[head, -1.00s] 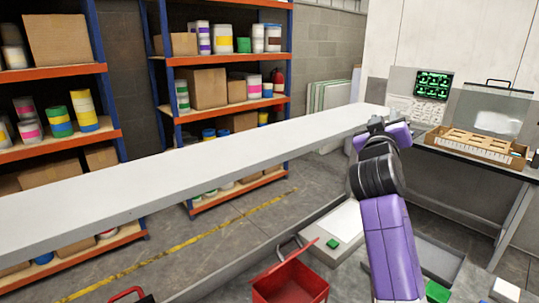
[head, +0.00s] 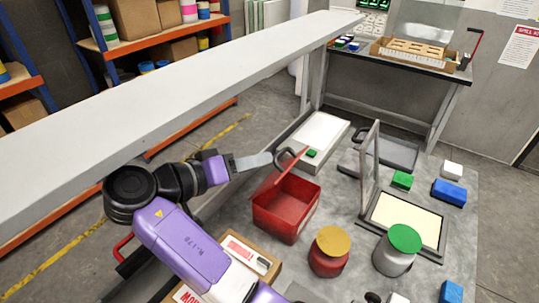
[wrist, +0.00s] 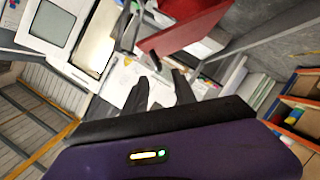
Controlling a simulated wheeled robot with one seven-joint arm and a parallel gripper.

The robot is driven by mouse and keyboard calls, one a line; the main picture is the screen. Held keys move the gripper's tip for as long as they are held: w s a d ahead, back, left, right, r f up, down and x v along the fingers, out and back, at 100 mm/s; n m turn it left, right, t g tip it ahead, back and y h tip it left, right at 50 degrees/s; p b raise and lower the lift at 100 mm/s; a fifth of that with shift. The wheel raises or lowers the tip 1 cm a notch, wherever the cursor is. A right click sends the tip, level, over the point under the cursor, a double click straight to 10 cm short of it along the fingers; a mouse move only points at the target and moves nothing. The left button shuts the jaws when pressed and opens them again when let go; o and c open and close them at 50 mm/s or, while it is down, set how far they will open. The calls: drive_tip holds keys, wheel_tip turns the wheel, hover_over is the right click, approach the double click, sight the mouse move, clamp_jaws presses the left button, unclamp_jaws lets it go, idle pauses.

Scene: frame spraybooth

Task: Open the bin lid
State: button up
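The red bin (head: 285,212) stands on the grey worktop, and its dark inside shows. Its red lid (head: 279,174) is raised and tilted up from the bin's left side, with a dark loop handle (head: 287,157) near its top. In the wrist view the lid (wrist: 182,30) is a red panel beyond my fingers. My gripper (head: 262,160) is just left of the lid and its handle in the head view; I cannot tell whether it touches them. In the wrist view my two dark fingers (wrist: 160,84) are apart, with nothing seen held between them.
A long pale beam (head: 180,85) crosses above my arm. A yellow-topped red can (head: 330,253) and green-topped grey can (head: 397,250) stand right of the bin. A framed screen (head: 405,222) and blue block (head: 449,191) lie further right. Shelves (head: 190,100) stand at the back left.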

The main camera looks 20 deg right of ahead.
sight(280, 154)
drive_tip(key=p+x, duration=0.1)
drive_tip(key=x, duration=0.6)
drive_tip(key=shift+w+d+f+p, duration=0.1)
drive_tip(key=shift+d+p, duration=0.15)
drive_tip(key=shift+p, duration=0.1)
clamp_jaws()
idle(1.0)
